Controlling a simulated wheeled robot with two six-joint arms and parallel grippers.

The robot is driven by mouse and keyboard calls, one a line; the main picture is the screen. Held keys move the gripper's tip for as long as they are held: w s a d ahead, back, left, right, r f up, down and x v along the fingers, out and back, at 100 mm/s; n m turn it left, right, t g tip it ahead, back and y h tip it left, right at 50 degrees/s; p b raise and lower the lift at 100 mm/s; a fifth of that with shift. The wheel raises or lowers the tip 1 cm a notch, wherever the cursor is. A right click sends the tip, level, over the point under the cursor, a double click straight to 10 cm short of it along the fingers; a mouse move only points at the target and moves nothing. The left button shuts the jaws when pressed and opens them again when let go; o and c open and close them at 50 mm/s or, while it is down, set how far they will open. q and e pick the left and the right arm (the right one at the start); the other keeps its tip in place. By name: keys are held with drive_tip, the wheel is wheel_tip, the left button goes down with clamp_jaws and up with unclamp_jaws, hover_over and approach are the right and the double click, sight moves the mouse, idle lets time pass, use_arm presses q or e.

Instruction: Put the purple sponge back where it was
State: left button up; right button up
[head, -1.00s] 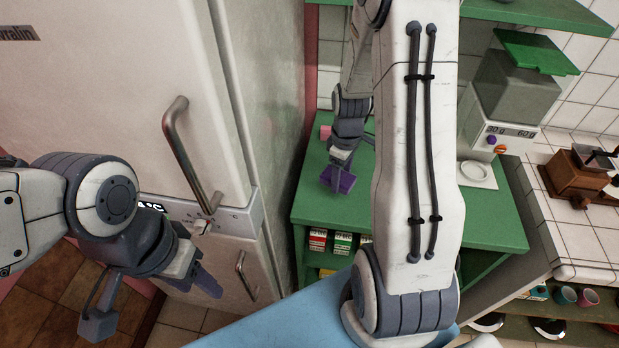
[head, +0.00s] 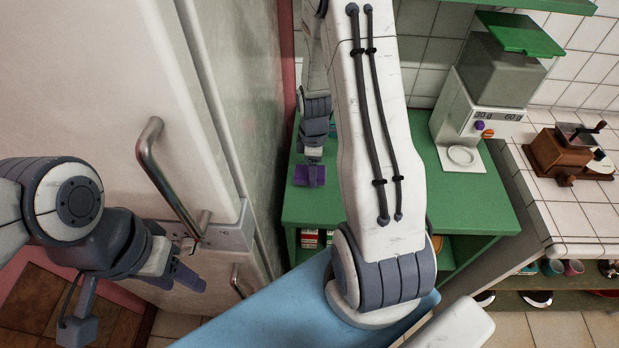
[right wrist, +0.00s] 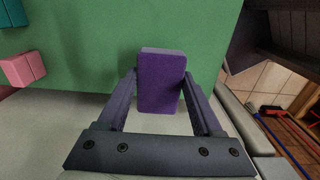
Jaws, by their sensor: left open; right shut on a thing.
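The purple sponge (head: 309,176) is between the fingers of my right gripper (head: 312,166), over the left part of the green shelf top (head: 460,195). In the right wrist view the sponge (right wrist: 161,84) stands between the two fingers, with the green surface (right wrist: 95,30) behind it. I cannot tell whether its lower end touches that surface. My left gripper (head: 180,277) is open and empty, low in front of the fridge, away from the sponge. My right arm hides part of the shelf top.
In the right wrist view, a pink block (right wrist: 22,70) and a teal block (right wrist: 12,14) lie left of the sponge. A scale-like machine (head: 490,95) stands on the shelf's right part. The fridge (head: 110,90) rises at the left. A wooden grinder (head: 562,152) stands on the tiled counter.

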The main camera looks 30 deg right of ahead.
drive_tip(key=shift+w+a+f, duration=0.2)
drive_tip(key=shift+a+f, duration=0.25)
drive_tip(key=shift+a, duration=0.05)
wheel_tip(320, 180, down, 3)
drive_tip(key=shift+f+p, duration=0.1)
drive_tip(key=shift+p, duration=0.35)
drive_tip(key=shift+f, duration=0.25)
drive_tip(key=shift+f, duration=0.2)
drive_tip(key=o, duration=1.3)
drive_tip(key=shift+r, duration=0.1)
